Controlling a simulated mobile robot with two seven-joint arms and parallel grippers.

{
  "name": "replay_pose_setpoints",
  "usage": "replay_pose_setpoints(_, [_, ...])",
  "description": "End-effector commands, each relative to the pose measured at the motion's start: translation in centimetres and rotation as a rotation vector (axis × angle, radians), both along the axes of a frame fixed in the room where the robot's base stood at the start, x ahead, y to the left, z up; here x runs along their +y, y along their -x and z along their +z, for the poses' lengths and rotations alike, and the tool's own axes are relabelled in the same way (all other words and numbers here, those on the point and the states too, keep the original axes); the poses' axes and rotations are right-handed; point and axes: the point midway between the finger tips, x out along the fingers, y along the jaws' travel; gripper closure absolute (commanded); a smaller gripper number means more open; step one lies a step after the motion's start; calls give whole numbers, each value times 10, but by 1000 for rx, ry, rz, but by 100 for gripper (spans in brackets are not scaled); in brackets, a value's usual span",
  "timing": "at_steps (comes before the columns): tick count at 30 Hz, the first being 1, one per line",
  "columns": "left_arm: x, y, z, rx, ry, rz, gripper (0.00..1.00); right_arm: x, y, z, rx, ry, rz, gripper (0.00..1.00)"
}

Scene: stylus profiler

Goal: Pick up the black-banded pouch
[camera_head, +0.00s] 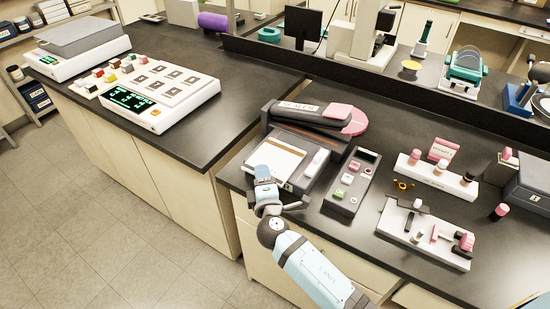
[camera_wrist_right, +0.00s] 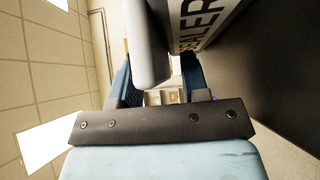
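I cannot make out a pouch with a clear black band in either view. A flat whitish piece (camera_head: 279,159) lies on the bed of the dark grey sealer (camera_head: 308,137); I cannot tell if it is a pouch. My right gripper (camera_head: 264,178) is at the front left edge of the sealer, close beside the whitish piece. In the right wrist view its two blue fingers (camera_wrist_right: 157,80) stand apart. A grey rounded part (camera_wrist_right: 149,45) shows beyond or between them, and the lettered sealer side (camera_wrist_right: 203,22) is close on the right.
A grey control box (camera_head: 351,184) stands right of the sealer. A white rack with pink-topped bottles (camera_head: 437,175) and a white fixture (camera_head: 425,233) stand further right. A white panel device (camera_head: 160,94) is on the left bench. Dark bench (camera_head: 235,110) is bare between.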

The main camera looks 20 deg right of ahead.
Motion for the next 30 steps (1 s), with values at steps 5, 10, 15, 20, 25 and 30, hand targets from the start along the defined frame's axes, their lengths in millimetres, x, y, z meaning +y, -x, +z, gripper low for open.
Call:
replay_pose_setpoints(5, [1,1,-2,5,-2,-1,43,0,0,0,0,0,0,99])
replay_pose_setpoints(10, [1,1,-3,6,-2,-1,43,0,0,0,0,0,0,100])
replay_pose_setpoints(15, [1,1,-2,5,-3,0,43,0,0,1,0,0,0,100])
replay_pose_setpoints(20, [1,1,0,4,-3,0,43,0,0,10,-1,-3,0,100])
replay_pose_setpoints(25, [1,0,7,3,-2,0,43,0,0,36,-4,-4,0,100])
replay_pose_setpoints(30, [1,0,17,1,-2,1,43,0,0,82,-6,-3,-1,100])
